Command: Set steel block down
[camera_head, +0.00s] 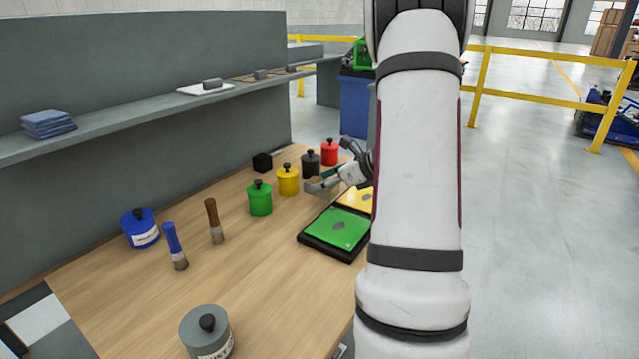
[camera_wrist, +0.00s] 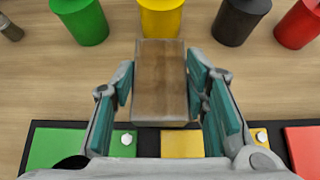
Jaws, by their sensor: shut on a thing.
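The steel block (camera_wrist: 160,80) is a rectangular piece with a brownish, reflective top face. My gripper (camera_wrist: 160,92) is shut on it, with a teal pad on each side. In the head view the block (camera_head: 318,186) shows small at the tip of my gripper (camera_head: 325,182), above the table near the yellow canister.
A black tray (camera_head: 308,240) has green, yellow and red panels. Behind it stand green (camera_head: 260,200), yellow (camera_head: 288,180), dark (camera_head: 310,164) and red (camera_head: 330,152) canisters. A black cube (camera_head: 262,162) is near the back. Bare wood table (camera_head: 270,262) lies left of the tray.

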